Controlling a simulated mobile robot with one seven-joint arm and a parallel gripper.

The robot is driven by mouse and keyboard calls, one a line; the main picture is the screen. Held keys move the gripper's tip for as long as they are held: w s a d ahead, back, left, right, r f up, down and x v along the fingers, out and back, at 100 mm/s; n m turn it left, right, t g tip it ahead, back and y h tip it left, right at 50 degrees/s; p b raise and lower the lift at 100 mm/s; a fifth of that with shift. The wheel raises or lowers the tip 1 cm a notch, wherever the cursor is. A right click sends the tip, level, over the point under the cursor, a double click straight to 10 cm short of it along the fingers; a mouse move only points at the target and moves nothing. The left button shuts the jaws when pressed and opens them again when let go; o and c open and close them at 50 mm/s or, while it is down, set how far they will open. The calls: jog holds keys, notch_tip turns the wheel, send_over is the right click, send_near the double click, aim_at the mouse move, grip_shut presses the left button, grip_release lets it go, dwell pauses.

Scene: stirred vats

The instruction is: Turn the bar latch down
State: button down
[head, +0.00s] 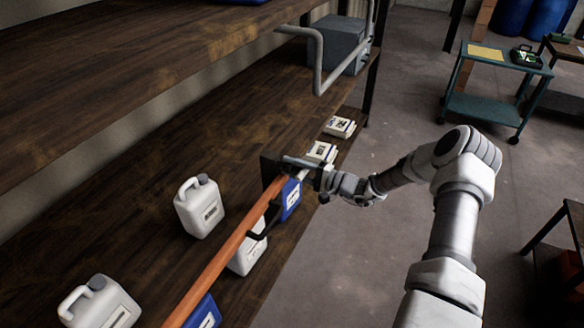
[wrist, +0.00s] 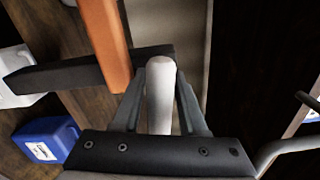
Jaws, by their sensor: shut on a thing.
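The bar latch is a long orange bar (head: 222,258) that runs from the bottom of the head view up toward my gripper (head: 312,170). It also shows in the wrist view (wrist: 105,45), beside a dark bracket (wrist: 90,70). A pale rounded grip (wrist: 160,95) lies between the two fingers of my gripper, which is shut on it. In the head view the bar slants in front of the shelf, with a dark hook-shaped bracket (head: 262,226) along it. My gripper hides part of the bar's end.
Wooden shelves (head: 110,70) fill the left, holding white jugs (head: 199,207), blue containers (head: 290,198) and small white boxes (head: 341,127). The floor (head: 400,100) right of the shelf is open, with a green cart (head: 497,85) farther back.

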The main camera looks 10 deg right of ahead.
jog(key=shift+f+m, duration=0.1)
jog(key=shift+m, duration=0.3)
jog(key=m+b, duration=0.2)
jog(key=m, duration=0.1)
jog(key=shift+m, duration=0.4)
jog(key=m, duration=0.4)
jog(key=shift+m+b, duration=0.3)
jog(key=m, duration=0.4)
jog(key=shift+s+m+p, duration=0.1)
jog(key=shift+m+p, duration=0.25)
jog(key=shift+m, duration=1.75)
jog(key=c, duration=0.8)
grip_release()
jog(key=shift+o, duration=0.2)
